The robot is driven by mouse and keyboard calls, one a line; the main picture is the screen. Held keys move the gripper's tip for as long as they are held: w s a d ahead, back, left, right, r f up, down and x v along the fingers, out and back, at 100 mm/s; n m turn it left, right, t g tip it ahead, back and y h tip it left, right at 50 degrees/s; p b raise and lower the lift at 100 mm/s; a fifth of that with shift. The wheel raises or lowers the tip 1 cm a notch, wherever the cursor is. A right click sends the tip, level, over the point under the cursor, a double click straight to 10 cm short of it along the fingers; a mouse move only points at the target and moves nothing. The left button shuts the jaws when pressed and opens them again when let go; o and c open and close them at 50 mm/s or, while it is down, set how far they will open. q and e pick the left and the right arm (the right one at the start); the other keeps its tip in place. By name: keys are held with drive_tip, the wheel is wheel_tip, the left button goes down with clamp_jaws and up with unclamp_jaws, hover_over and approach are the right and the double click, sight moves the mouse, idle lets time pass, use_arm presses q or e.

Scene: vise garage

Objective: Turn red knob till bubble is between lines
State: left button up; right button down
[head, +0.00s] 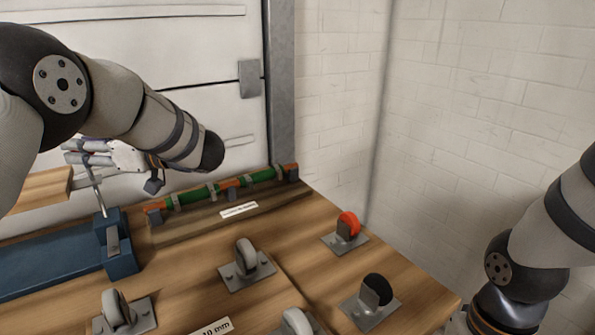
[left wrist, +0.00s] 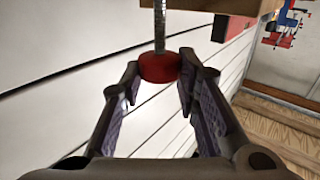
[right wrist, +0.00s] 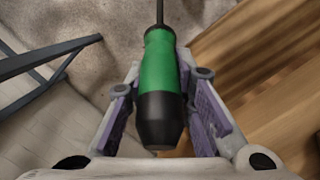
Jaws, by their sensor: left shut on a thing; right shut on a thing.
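A red knob (left wrist: 160,67) on a grey metal rod (left wrist: 160,25) shows in the left wrist view. My left gripper (left wrist: 158,88) is shut on it, one finger at each side. In the head view my left gripper (head: 78,152) is above the blue vise (head: 118,245), and the knob cannot be made out. A green tube with orange ends (head: 205,192) lies along a wooden strip at the back; I cannot make out a bubble or lines. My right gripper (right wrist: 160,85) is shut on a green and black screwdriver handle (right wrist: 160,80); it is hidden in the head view.
Several wheels on metal plates stand on the wooden bench (head: 185,285), including a grey wheel (head: 246,255), a red wheel (head: 348,225) and a black wheel (head: 378,290). A wooden block (head: 45,188) is at the left. A white brick wall is behind.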

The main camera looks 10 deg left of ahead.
use_arm(q)
drive_tip(key=n+g+b, duration=0.1)
drive_tip(key=g+b, duration=0.1)
drive_tip(key=n+g+b, duration=0.1)
drive_tip(key=g+b, duration=0.1)
drive_tip(key=n+g+b, duration=0.2)
drive_tip(key=shift+w+f+h, duration=0.3)
drive_tip(key=shift+w+h, duration=0.1)
drive_tip(key=shift+s+r+n+g+h+b, duration=0.1)
drive_tip(key=shift+r+n+g+h+b, duration=0.2)
drive_tip(key=shift+g+b, duration=0.35)
use_arm(e)
wheel_tip(320, 180, down, 14)
drive_tip(key=s+g, duration=0.2)
drive_tip(key=shift+s, duration=0.4)
use_arm(q)
drive_tip(key=o, duration=1.2)
drive_tip(key=shift+c, duration=0.2)
